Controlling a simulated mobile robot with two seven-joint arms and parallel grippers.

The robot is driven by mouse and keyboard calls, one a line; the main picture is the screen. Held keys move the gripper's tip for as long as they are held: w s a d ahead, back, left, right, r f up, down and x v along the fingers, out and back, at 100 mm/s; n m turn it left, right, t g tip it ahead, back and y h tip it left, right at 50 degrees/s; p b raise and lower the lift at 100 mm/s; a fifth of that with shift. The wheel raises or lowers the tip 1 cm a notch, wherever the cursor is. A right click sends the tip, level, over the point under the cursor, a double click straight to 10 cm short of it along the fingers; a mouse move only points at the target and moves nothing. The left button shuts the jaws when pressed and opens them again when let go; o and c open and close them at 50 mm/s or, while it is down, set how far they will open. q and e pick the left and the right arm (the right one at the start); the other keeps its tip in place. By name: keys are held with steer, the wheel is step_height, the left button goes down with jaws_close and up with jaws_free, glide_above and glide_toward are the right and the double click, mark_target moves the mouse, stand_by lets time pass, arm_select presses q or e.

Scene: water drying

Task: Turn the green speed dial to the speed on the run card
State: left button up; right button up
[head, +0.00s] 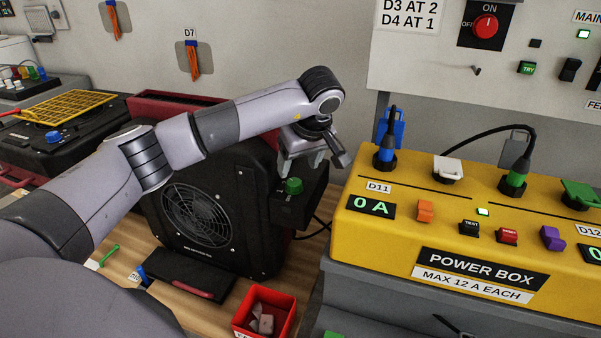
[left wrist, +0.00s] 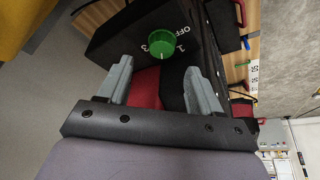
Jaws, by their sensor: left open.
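The green speed dial (head: 293,186) sits on a black control box on the right side of the black fan unit (head: 205,205). In the left wrist view the dial (left wrist: 161,44) shows a pale mark on its face, with white "OFF", "1" and "3" printed around it. My left gripper (head: 302,166) is just above the dial in the head view. In the left wrist view its two grey fingers (left wrist: 162,75) are open, with the dial beyond their tips and nothing held. A card (head: 407,16) on the panel reads "D3 AT 2, D4 AT 1". My right gripper is not in view.
A yellow power box (head: 470,250) with plugs and switches stands close on the right. A red bin (head: 264,312) holding grey pieces is in front. Another black unit with a yellow grille (head: 62,107) and blue dial is at left. The back wall is near.

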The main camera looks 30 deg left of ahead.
mark_target(294, 181)
arm_select(q)
steer(key=x, duration=0.6)
steer(key=shift+s, duration=0.15)
steer(key=c, duration=1.1)
